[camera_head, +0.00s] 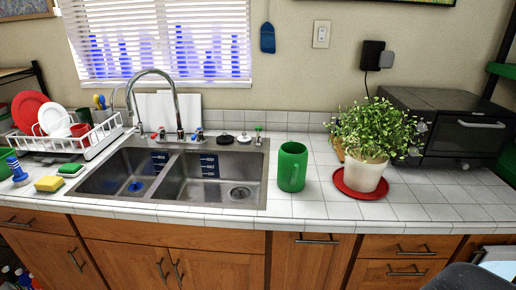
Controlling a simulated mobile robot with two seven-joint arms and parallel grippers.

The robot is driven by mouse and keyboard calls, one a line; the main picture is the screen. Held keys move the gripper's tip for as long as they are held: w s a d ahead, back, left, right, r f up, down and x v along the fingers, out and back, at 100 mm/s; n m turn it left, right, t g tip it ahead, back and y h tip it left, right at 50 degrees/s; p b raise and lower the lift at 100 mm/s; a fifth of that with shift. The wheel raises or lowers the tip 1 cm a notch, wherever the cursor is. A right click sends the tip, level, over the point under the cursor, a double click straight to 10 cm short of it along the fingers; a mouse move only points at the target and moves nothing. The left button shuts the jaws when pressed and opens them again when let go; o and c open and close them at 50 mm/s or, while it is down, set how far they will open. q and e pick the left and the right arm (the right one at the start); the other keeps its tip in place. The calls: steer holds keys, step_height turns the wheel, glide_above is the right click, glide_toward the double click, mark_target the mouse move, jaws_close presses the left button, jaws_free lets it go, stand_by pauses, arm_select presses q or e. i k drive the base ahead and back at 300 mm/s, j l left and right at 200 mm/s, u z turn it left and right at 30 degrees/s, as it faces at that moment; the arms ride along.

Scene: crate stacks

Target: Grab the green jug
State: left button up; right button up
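The green jug (291,168) stands upright on the white tiled counter (300,208), just right of the double sink. Neither of my grippers shows in this view.
A potted plant (365,175) on a red saucer (345,189) stands close to the jug's right. The double sink (205,178) with its tall faucet (178,100) lies left. A black toaster oven (455,125) stands back right, a dish rack (100,138) far left. Counter before the jug is clear.

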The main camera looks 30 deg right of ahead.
mark_target(292, 156)
steer(key=i+j, duration=0.75)
steer(key=j, duration=0.15)
steer(key=z, duration=2.2)
